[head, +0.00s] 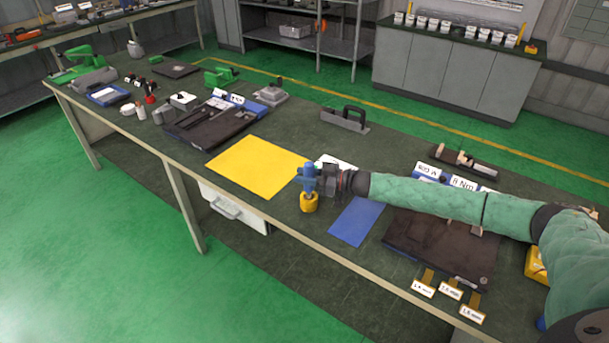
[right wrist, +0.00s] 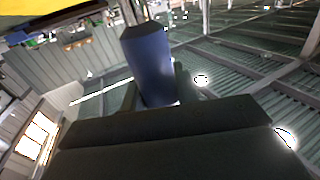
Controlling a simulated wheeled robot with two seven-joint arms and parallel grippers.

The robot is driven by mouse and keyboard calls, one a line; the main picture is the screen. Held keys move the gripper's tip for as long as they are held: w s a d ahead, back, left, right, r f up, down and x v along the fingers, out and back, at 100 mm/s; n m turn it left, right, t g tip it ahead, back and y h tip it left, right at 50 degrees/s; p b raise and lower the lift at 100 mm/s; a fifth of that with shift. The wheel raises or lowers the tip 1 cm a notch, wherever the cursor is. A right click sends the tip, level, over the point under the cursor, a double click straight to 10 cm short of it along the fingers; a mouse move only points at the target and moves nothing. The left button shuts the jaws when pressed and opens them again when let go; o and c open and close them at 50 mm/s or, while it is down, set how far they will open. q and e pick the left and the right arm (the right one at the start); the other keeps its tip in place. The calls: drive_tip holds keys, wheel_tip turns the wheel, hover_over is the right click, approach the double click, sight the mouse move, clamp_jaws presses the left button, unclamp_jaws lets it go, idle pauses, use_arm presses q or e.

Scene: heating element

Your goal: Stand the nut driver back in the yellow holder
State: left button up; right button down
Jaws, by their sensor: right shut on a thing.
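The blue nut driver (head: 308,171) stands roughly upright near the front edge of the workbench, directly over the yellow holder (head: 309,203). Its lower end meets or overlaps the holder in the head view; I cannot tell how far it is inside. My right gripper (head: 315,181) comes in from the right and is shut on the nut driver. In the right wrist view the blue handle (right wrist: 152,62) shows between the dark fingers. My left gripper is not in view.
A yellow mat (head: 257,166) lies left of the holder and a blue mat (head: 356,220) right of it. A dark tray (head: 440,245) lies under my right arm. Labelled tags (head: 450,291) lie at the front edge. A dark handled block (head: 345,120) stands behind.

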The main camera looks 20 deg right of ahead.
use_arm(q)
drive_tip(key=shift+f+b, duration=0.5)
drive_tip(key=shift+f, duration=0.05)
use_arm(e)
drive_tip(key=shift+f, duration=1.2)
drive_tip(key=c, duration=1)
unclamp_jaws()
drive_tip(key=shift+o, duration=0.2)
drive_tip(key=shift+s+d+f, duration=0.1)
drive_tip(key=shift+d+f, duration=0.05)
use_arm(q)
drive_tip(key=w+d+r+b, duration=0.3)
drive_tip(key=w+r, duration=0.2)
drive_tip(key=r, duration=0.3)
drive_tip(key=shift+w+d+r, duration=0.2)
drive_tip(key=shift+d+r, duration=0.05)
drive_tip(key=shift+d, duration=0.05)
use_arm(e)
drive_tip(key=v, duration=0.7)
drive_tip(key=shift+d, duration=0.2)
drive_tip(key=shift+s+r, duration=0.1)
drive_tip(key=shift+r, duration=0.15)
